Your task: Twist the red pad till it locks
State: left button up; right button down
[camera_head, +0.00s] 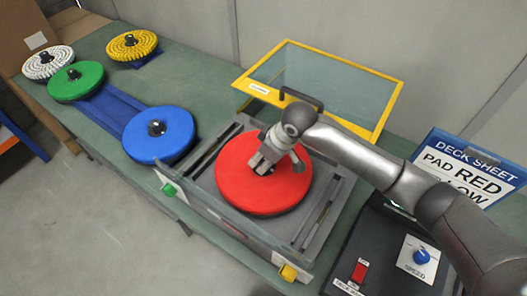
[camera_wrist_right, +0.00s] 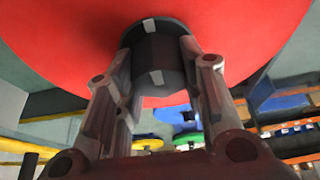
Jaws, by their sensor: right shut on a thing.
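The red pad (camera_head: 238,184) is a round disc lying flat in the grey tray of the machine in the head view. It fills the top of the right wrist view (camera_wrist_right: 225,40). My right gripper (camera_head: 268,166) is over the pad's middle. In the right wrist view its two fingers (camera_wrist_right: 158,75) are shut on the dark hub (camera_wrist_right: 155,42) of the pad, one on each side. Whether the pad is locked cannot be told. My left gripper is not in view.
Blue (camera_head: 158,136), green (camera_head: 76,82), white (camera_head: 47,62) and yellow (camera_head: 132,44) pads lie on the bench at left. A yellow-framed clear guard (camera_head: 330,85) stands behind the tray. A control box (camera_head: 385,255) and sign (camera_head: 468,178) are at right.

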jog(key=m+t+h+p, duration=0.1)
jog(key=m+p, duration=0.3)
jog(key=p, duration=0.1)
jog(key=shift+s+m, duration=0.1)
jog(key=shift+m, duration=0.2)
jog(key=shift+f+m+h, duration=0.15)
jog(key=shift+m+h, duration=0.15)
jog(key=shift+m, duration=0.1)
jog(key=shift+m+t+h, duration=0.3)
jog(key=shift+m+h, duration=0.1)
jog(key=shift+m, duration=0.7)
jog(key=c, duration=0.9)
grip_release()
jog(key=shift+d, duration=0.1)
jog(key=shift+o, duration=0.2)
jog(key=shift+r, duration=0.45)
jog(key=v, duration=1.1)
jog(key=shift+s, duration=0.1)
